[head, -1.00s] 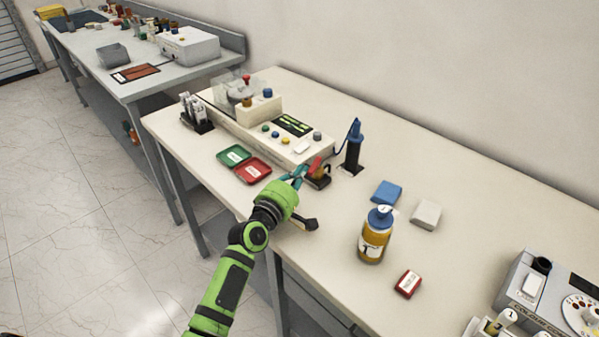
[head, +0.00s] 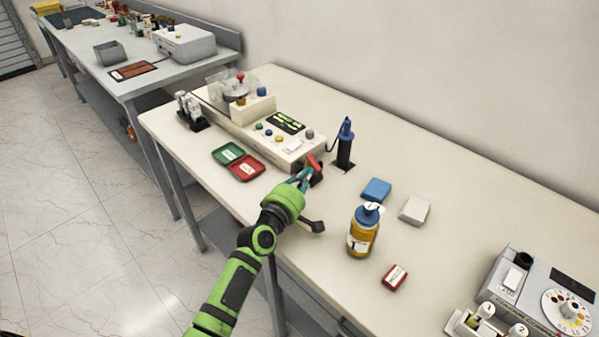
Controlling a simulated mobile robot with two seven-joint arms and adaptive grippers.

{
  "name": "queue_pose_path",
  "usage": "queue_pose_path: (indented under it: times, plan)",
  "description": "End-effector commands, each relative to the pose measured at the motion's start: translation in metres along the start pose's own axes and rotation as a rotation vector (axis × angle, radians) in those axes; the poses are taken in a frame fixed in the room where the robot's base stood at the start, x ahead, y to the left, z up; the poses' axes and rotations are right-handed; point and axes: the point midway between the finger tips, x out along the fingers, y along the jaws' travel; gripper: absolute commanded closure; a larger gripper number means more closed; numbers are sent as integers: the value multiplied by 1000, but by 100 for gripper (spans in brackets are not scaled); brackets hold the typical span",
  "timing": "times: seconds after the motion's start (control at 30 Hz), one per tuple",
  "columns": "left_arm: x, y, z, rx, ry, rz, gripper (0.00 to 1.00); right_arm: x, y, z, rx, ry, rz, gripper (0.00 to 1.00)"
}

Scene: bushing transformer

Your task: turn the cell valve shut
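A small valve with a red lever (head: 313,161) and a dark body sits on the bench at the front right end of the white tester (head: 262,140). The lever is raised and tilted. My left gripper (head: 304,178) is beside the valve, its teal fingers at or very close to the valve's near left side. The fingers partly hide the valve, and I cannot tell whether they touch or grip it. My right gripper is not in view.
A green tray (head: 229,153) and red tray (head: 247,168) lie left of my gripper. A blue probe in a dark holder (head: 345,148) stands behind right. An amber bottle (head: 362,232), blue block (head: 377,190), white block (head: 414,210) and red box (head: 395,278) are to the right.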

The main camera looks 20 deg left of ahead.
Motion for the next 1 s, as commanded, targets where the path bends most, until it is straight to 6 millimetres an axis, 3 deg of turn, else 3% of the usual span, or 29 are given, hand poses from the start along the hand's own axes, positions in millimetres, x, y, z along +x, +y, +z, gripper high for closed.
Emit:
queue_pose_path:
  times: [0.4,1.0]
  plan:
    - [10,1,19,0,-1,0,100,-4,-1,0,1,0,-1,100]
    - [15,1,25,0,-1,2,100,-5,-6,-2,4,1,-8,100]
